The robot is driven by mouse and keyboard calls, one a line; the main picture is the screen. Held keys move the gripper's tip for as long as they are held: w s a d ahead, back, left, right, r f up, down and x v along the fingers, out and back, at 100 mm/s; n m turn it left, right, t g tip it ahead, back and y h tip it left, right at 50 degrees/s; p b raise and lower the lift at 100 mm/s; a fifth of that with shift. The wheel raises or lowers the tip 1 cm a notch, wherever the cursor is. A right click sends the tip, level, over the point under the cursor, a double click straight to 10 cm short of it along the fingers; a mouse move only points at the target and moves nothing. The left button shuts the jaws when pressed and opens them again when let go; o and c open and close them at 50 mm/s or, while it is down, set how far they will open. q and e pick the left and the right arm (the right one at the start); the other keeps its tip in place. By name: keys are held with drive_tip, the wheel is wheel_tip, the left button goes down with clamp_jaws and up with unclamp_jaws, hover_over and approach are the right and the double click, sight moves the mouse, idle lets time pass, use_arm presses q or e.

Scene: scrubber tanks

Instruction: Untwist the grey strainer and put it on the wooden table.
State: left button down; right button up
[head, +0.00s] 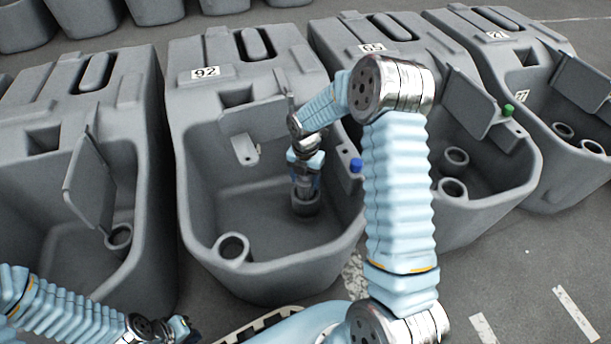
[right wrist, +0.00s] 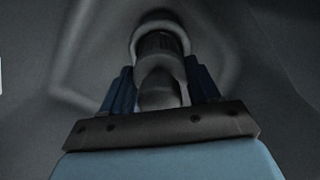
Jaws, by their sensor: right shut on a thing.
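The grey strainer (right wrist: 162,88) is between the two dark blue fingers of my right gripper (right wrist: 160,82) in the right wrist view. Its ribbed far end meets a round grey collar (right wrist: 160,22); I cannot tell whether it is still threaded in. In the head view my right gripper (head: 305,176) reaches down into the tank marked 92 (head: 215,185), above a short round grey fitting (head: 306,204) on the tank floor. My left gripper (head: 184,328) is low at the left, outside the tank; its fingers are too small to read. No wooden table is in view.
Similar grey tanks stand close on both sides, one marked 65 (head: 371,48). Tank 92 has an upright raised lid (head: 250,120), a blue cap (head: 356,165) on its right rim and a round cup (head: 232,248) at its front left. Floor is open at the lower right.

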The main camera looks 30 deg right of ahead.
drive_tip(key=shift+n, duration=0.3)
drive_tip(key=shift+r+n+p, duration=0.1)
drive_tip(key=shift+n+p, duration=0.4)
drive_tip(key=shift+n, duration=0.1)
drive_tip(key=shift+n+p, duration=0.3)
drive_tip(key=shift+n, duration=0.5)
drive_tip(key=shift+n+p, duration=0.35)
drive_tip(key=shift+n, duration=0.15)
